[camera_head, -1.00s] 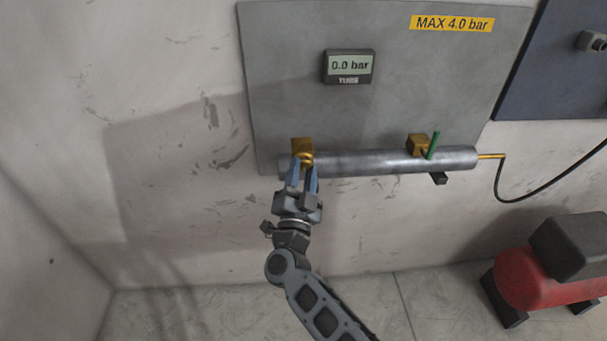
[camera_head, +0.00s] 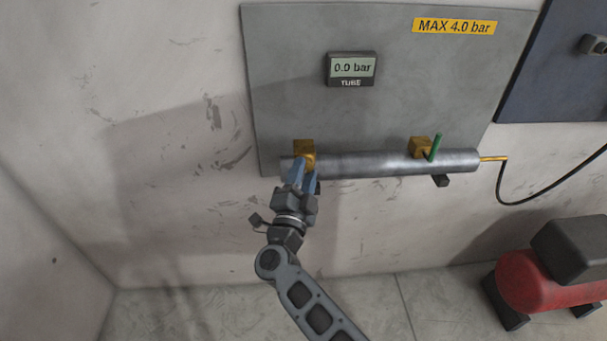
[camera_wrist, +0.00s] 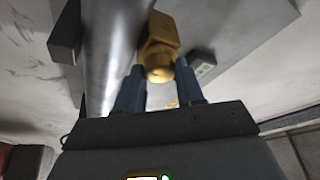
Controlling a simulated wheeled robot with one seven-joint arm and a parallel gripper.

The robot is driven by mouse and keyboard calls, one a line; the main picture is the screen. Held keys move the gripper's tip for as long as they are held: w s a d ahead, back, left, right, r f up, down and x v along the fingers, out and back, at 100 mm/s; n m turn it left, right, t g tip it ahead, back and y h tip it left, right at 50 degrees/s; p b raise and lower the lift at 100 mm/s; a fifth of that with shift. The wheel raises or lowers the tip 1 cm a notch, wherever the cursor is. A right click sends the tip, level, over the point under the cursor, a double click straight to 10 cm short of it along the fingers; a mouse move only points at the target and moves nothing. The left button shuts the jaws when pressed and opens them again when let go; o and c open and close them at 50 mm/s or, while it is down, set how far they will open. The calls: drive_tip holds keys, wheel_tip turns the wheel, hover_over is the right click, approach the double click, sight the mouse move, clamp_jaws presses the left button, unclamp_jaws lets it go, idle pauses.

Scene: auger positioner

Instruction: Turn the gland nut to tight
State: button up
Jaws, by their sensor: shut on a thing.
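The brass gland nut (camera_head: 308,158) sits at the left end of the grey metal tube, in front of a square brass block (camera_head: 302,146). In the wrist view the brass nut (camera_wrist: 159,65) lies between my two blue fingertips. My gripper (camera_head: 303,177) is shut on the nut from below, and its fingers hide part of it. In the wrist view the gripper (camera_wrist: 159,85) has one finger on each side of the nut. The nut's markings or exact angle cannot be told.
The tube (camera_head: 370,163) runs right along the grey panel (camera_head: 285,60). A green-handled valve (camera_head: 434,147) stands on it at right. A red compressor (camera_head: 540,282) stands at lower right.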

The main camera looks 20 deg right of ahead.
drive_tip(key=o, duration=1)
drive_tip(key=shift+o, duration=0.2)
drive_tip(key=v, duration=0.7)
drive_tip(key=shift+s+a, duration=0.2)
drive_tip(key=shift+s, duration=0.1)
drive_tip(key=shift+f, duration=0.1)
drive_tip(key=s+d+f+n+t+y, duration=0.1)
drive_tip(key=s+d+n+t+y, duration=0.3)
drive_tip(key=s, duration=0.6)
drive_tip(key=s+r+n+g+y, duration=0.2)
drive_tip(key=s+n, duration=0.3)
drive_tip(key=s, duration=0.6)
drive_tip(key=s+d+r+n+g+y, duration=0.1)
drive_tip(key=s+r+n+g+y, duration=0.1)
drive_tip(key=s, duration=0.9)
drive_tip(key=s+r+n+g+y, duration=0.2)
drive_tip(key=s+r+n+y, duration=0.2)
drive_tip(key=s+n, duration=0.3)
drive_tip(key=s, duration=0.4)
drive_tip(key=shift+s+r+n, duration=0.25)
drive_tip(key=shift+r+n, duration=0.05)
drive_tip(key=shift+r, duration=0.05)
